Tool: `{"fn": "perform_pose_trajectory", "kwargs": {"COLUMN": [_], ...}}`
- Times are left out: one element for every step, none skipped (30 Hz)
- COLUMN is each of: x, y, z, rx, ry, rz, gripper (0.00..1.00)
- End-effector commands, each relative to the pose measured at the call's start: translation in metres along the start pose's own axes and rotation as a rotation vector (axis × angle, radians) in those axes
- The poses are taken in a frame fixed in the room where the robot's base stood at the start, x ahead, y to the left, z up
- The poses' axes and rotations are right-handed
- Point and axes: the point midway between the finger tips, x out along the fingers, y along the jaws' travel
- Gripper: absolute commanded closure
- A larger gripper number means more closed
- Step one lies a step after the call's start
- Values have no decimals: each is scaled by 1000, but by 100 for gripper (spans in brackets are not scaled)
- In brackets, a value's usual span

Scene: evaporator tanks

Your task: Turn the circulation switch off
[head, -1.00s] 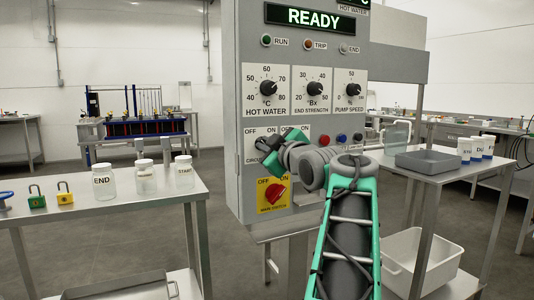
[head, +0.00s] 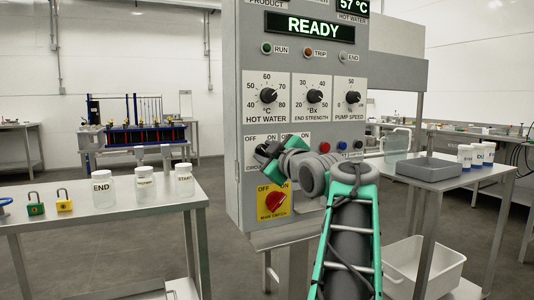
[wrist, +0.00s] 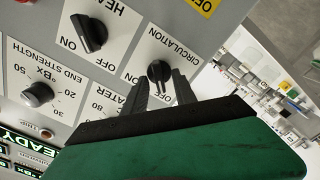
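The circulation switch, a black knob (wrist: 158,72) on a white plate marked ON, OFF and CIRCULATION, shows in the wrist view. In the head view my gripper and wrist cover the knob, and only part of its plate shows. My gripper (wrist: 161,84) is open, with its two dark fingertips at either side of the knob, close to the panel. I cannot tell whether they touch it. The knob's exact pointing direction is hard to tell. In the head view my gripper (head: 266,151) is at the panel's left side.
The heater switch (wrist: 90,34) is beside the circulation switch. The red main switch (head: 274,202) on its yellow plate is just below my gripper. Dials (head: 314,96) sit above, and the display reads READY. Steel tables with jars (head: 144,186) and a grey tray (head: 428,170) flank the panel.

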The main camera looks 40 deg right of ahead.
Motion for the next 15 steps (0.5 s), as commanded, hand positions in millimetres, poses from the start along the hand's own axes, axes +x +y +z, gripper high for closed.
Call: {"fn": "perform_pose_trajectory", "kwargs": {"x": [0, 0, 0, 0, -1, -3, -5, -9, -15, -21, -28, -36, -43, -49, -57], "y": [0, 0, 0, 0, 0, 1, 1, 2, 2, 2, 2, 3, 4, 3, 2], "z": [0, 0, 0, 0, 0, -1, -1, -1, -1, -1, -1, -1, -1, -1, -1], "rx": [0, 0, 0, 0, 0, 0, -1, -1, -1, -1, -2, -2, -2, -2, -1], "ry": [0, 0, 1, 1, 1, 0, 0, 0, -1, -2, -2, -2, -3, -2, -2], "rz": [0, 0, 0, 0, 1, 1, 1, 2, 3, 4, 4, 5, 6, 5, 5], "gripper": [67, 67, 67, 67, 67, 67, 67, 67, 67, 67, 67, 67, 67, 67, 67]}}
